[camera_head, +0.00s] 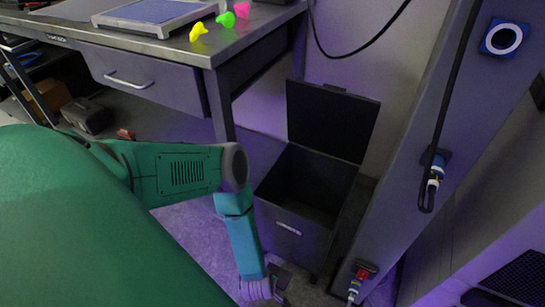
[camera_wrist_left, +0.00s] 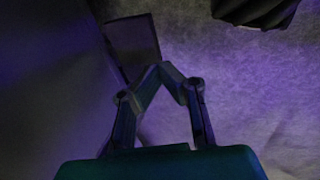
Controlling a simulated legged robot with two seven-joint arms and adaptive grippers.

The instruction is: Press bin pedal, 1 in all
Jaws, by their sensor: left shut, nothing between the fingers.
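The dark grey bin (camera_head: 287,232) stands on the floor between the workbench and the slanted truss beam. Its lid (camera_head: 333,120) is up and the inside looks dark and empty. My green left arm reaches down along the bin's front. My left gripper (camera_head: 262,291) is low at the floor, beside a small dark plate at the bin's foot that looks like the pedal (camera_head: 282,276). In the left wrist view the fingers (camera_wrist_left: 163,70) are shut and empty, and their tips overlap the edge of a dark plate (camera_wrist_left: 132,45). I cannot tell whether they touch it.
The workbench (camera_head: 150,75) with a drawer is at the left, with yellow, green and pink pieces (camera_head: 226,19) near its edge. The truss beam (camera_head: 410,150) with cable connectors (camera_head: 435,175) rises close to the bin's right. Purple-lit floor (camera_wrist_left: 250,90) is open beside the gripper.

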